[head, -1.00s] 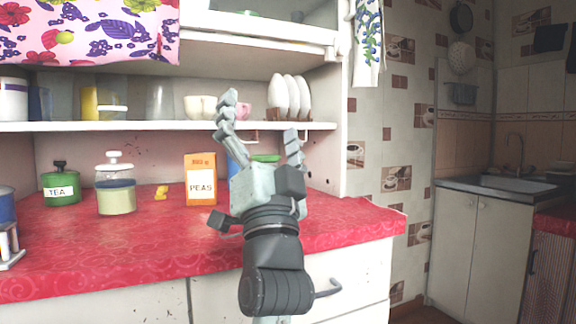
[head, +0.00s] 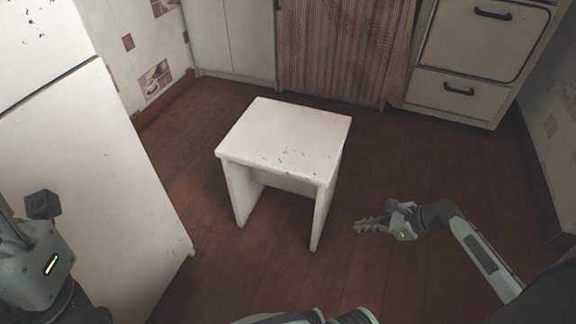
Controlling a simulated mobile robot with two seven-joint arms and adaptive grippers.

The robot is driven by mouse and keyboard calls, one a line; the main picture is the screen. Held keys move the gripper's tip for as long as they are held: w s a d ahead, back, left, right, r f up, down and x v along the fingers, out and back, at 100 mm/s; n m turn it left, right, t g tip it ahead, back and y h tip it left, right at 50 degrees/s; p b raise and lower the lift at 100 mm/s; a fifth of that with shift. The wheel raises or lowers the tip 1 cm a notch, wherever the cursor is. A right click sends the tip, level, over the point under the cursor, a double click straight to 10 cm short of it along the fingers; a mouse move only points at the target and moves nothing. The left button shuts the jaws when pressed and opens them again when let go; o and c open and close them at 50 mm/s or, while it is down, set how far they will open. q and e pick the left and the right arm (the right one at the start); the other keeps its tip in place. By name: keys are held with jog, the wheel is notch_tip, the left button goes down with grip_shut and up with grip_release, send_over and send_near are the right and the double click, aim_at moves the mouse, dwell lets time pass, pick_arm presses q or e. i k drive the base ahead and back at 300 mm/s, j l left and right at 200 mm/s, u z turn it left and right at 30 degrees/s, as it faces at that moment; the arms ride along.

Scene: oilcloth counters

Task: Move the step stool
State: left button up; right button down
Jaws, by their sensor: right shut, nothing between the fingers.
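The white step stool (head: 284,140) stands upright on the brown wooden floor in the middle of the head view. Its flat seat has some dark specks, and its side panels reach down to the floor. My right gripper (head: 362,226) is to the right of the stool's near legs, apart from it, with its fingers shut, empty and pointing left. My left gripper (head: 30,255) is cut off at the left edge, in front of a white cabinet side and well apart from the stool. Its fingertips are hidden, so its opening cannot be told.
A white cabinet (head: 90,160) stands close on the left. Behind the stool are white cupboard doors (head: 235,40), a striped curtain (head: 345,50) and a white stove (head: 470,60). Bare floor (head: 420,160) lies around the stool, widest on its right.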

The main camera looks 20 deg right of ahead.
aim_at(293, 149)
jog(key=i+l+u, duration=0.15)
jog(key=l+u, duration=0.3)
jog(key=l, duration=0.6)
jog(key=l+u, duration=0.5)
jog(key=l, duration=0.55)
jog(key=l+u, duration=0.35)
jog(key=l, duration=0.2)
jog(key=k+l+u, duration=0.1)
jog(key=l+u, duration=0.25)
jog(key=l, duration=0.15)
jog(key=k+l+u, duration=0.1)
jog(key=l+u, duration=0.3)
jog(key=k+l+u, duration=0.15)
jog(key=l+u, duration=0.25)
jog(key=k+l+u, duration=0.2)
jog(key=u, duration=0.15)
jog(key=k+l+u, duration=0.2)
jog(key=l+u, duration=0.2)
